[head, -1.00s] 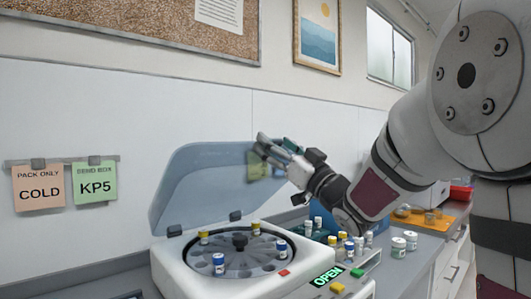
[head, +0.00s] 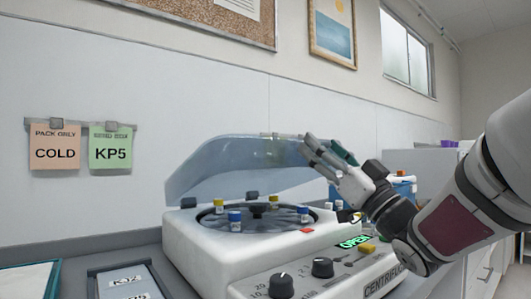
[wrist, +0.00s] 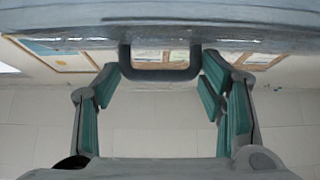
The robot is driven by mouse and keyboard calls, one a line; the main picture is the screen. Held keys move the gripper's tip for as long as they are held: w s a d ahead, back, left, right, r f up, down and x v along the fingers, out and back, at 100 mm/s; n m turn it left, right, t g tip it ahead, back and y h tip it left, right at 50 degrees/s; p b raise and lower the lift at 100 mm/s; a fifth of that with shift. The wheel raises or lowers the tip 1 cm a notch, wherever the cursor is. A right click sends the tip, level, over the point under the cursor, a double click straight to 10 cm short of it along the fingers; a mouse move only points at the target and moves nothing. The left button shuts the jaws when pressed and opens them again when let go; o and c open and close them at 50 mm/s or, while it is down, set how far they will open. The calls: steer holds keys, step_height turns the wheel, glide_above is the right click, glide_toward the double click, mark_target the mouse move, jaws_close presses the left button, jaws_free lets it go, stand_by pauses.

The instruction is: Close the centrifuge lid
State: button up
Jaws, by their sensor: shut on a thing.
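The white centrifuge (head: 215,240) stands on the counter with its translucent blue lid (head: 225,170) partly raised, hinged at the back and tilted over the bowl. The green display (head: 354,242) reads OPEN. The round rotor (head: 262,219) holds several blue- and yellow-capped vials. My gripper (head: 312,146) is at the lid's front right edge, shut on the lid. In the wrist view, the lid's dark handle (wrist: 160,72) lies between my green-padded fingers; the lid's edge (wrist: 160,18) crosses the top.
Dark knobs (head: 322,267) and coloured buttons are on the centrifuge's front. Several vials (head: 343,213) stand to its right, partly behind my arm. A dark-framed tray (head: 125,282) lies at the front left. The wall with two notes is behind.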

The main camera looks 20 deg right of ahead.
steer(key=shift+s+d+f+h+b, duration=0.1)
steer(key=shift+s+f+b, duration=0.05)
steer(key=shift+f+b, duration=0.4)
steer(key=shift+s+d+f+h+b, duration=0.15)
steer(key=shift+f+b, duration=0.15)
steer(key=shift+f, duration=0.4)
steer(key=shift+s+d+f+h+b, duration=0.1)
steer(key=shift+s+f+b, duration=0.05)
steer(key=shift+f+b, duration=0.4)
steer(key=shift+f, duration=0.1)
steer(key=o, duration=1.4)
steer(key=shift+a, duration=0.1)
steer(key=s+d, duration=0.1)
steer(key=s, duration=0.3)
steer(key=s+d+f, duration=0.1)
steer(key=s+d, duration=0.1)
steer(key=s, duration=0.3)
steer(key=s+d, duration=0.1)
steer(key=s, duration=0.3)
steer(key=shift+s+d+f, duration=0.25)
steer(key=shift+s+f, duration=0.1)
